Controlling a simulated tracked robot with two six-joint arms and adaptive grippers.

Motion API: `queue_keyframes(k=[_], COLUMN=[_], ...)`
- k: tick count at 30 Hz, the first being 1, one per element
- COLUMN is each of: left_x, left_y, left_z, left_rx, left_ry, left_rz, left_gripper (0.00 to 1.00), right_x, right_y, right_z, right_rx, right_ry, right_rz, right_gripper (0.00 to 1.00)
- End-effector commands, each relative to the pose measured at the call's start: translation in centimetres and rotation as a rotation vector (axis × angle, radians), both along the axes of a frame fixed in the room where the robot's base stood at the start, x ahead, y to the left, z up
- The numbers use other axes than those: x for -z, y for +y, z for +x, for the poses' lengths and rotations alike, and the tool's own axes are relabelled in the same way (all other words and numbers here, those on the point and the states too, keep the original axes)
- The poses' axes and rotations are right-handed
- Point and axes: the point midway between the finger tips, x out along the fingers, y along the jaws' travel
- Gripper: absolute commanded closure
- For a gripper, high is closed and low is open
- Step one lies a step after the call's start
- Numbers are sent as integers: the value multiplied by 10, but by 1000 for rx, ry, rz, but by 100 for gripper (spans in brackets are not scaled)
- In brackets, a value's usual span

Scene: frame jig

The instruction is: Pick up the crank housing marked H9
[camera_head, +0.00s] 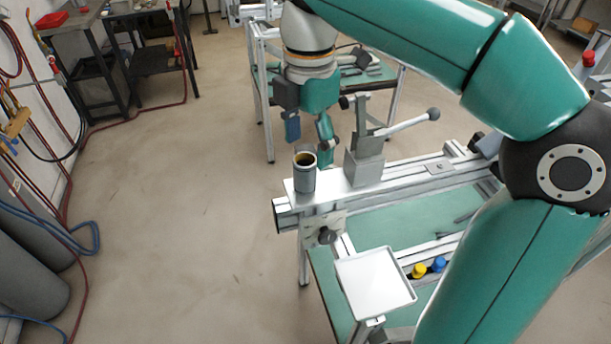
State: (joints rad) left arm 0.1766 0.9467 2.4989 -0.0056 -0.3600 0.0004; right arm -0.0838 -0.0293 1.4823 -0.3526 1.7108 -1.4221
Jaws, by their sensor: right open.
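A short dark grey hollow cylinder with a tan inner rim, the likely crank housing (304,178), stands upright on the near-left end of the metal rail (410,171). No H9 marking can be read on it. My right gripper (309,143) points down with its two fingers apart, open and empty. In the picture its fingertips are just above and beyond the housing's top, one on each side of its upper rim; the exact depth gap is hard to tell. My left gripper is out of view.
A grey block (364,168) with an upright post and a ball-ended lever (407,124) stands right of the housing. A white tray (374,284), a yellow knob (419,270) and a blue knob (438,264) are in front.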

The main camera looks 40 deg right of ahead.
Motion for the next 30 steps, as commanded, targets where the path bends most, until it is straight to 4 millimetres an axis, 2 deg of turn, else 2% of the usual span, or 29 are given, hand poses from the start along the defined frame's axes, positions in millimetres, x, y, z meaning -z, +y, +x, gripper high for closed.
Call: queue_keyframes(k=[5, 15, 23, 30], left_x=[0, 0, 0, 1], left_y=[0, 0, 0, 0], left_z=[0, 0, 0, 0], left_rx=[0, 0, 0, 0], left_ry=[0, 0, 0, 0], left_rz=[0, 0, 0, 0], left_gripper=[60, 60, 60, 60], right_x=[10, 52, 55, 55], right_y=[1, 5, 5, 5], right_z=[0, 3, 3, 3], right_rx=[0, 0, -1, -1], right_ry=[1, 0, -1, -1], right_rz=[0, 0, 1, 1], right_gripper=[31, 31, 31, 70])
